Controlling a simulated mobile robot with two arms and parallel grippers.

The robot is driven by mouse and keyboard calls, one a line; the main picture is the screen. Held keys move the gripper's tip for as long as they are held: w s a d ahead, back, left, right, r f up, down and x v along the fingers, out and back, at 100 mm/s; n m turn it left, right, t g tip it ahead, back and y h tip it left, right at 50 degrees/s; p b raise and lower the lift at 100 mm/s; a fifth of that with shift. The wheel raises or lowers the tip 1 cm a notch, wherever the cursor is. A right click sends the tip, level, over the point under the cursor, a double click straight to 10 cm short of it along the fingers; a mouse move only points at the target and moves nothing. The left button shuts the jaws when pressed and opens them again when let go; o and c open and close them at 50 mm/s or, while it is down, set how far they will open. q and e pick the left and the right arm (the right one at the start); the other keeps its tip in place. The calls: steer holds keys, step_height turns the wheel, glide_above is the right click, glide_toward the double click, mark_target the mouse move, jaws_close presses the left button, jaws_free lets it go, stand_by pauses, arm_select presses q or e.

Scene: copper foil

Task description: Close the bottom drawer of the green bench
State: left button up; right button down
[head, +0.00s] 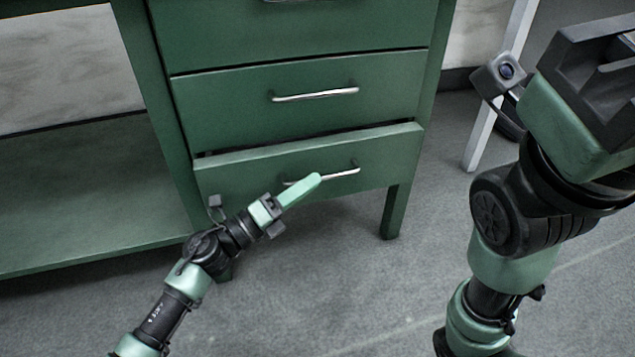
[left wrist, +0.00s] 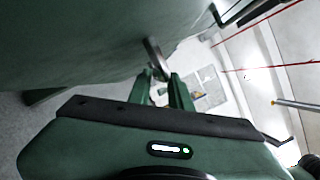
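The green bench (head: 290,22) has a column of drawers. Its bottom drawer (head: 240,172) stands slightly out, with a dark gap along its top edge. The drawer's silver bar handle (head: 343,173) runs across its front. My left gripper (head: 317,179) is at the handle, its fingers overlapping the bar's left part in the head view. In the left wrist view the two green fingers (left wrist: 163,84) are apart, with the handle (left wrist: 155,55) at their tips. I cannot tell whether they touch it. My right arm is raised at the right; its gripper fingers do not show clearly.
The drawer above (head: 225,105) is shut flush. A low green shelf (head: 90,215) extends left of the drawers, and a bench leg (head: 393,212) stands right. A white leg (head: 490,115) stands farther right. The grey floor (head: 320,270) in front is clear.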

arm_select(q)
steer(key=shift+b+x, duration=0.3)
steer(key=shift+x, duration=1.05)
jaws_close()
stand_by(0.4)
